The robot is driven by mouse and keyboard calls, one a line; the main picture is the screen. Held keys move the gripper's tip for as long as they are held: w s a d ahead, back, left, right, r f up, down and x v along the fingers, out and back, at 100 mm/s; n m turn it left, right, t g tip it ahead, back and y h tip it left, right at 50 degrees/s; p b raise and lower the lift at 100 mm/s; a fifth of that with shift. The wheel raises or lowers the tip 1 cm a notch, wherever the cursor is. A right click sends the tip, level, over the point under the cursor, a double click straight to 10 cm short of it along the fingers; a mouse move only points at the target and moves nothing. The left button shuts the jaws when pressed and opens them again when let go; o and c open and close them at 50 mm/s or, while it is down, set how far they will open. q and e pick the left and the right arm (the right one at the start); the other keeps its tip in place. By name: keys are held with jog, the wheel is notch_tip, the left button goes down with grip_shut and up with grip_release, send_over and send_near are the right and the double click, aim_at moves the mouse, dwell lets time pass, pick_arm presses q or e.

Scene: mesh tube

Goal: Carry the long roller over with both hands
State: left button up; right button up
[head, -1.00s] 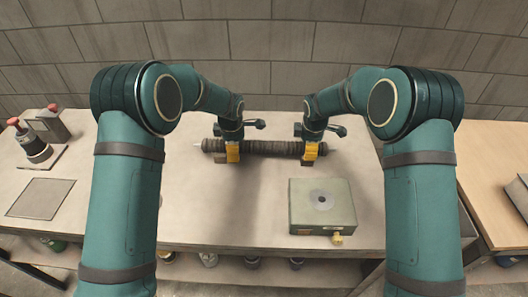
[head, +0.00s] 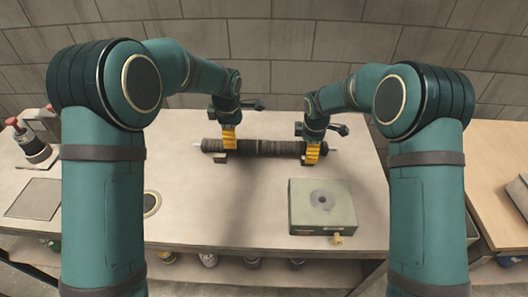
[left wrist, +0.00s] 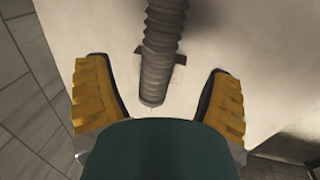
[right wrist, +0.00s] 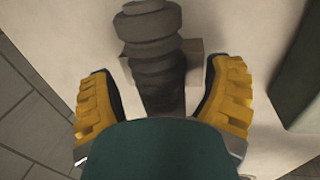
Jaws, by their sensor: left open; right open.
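The long roller (head: 265,147) is dark and ribbed and lies left to right across the back of the table, on small brown blocks. My left gripper (head: 229,140) is open above the roller's left part. In the left wrist view, the roller (left wrist: 160,55) runs between its spread fingers, its end close to the palm and clear of both fingers. My right gripper (head: 314,154) is open at the roller's right part. In the right wrist view, the roller (right wrist: 158,65) passes between the spread fingers, with a block beneath it. My palm hides its near end.
A green-grey box (head: 322,206) with a round dark spot stands in front of the roller's right end. A red-topped device (head: 30,145) and a dark square plate (head: 35,198) are at the left. A wooden table (head: 497,165) adjoins on the right. The middle is clear.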

jog(key=r, duration=0.4)
jog(key=s+r, duration=0.1)
jog(key=r, duration=0.2)
jog(key=shift+a+r, duration=0.1)
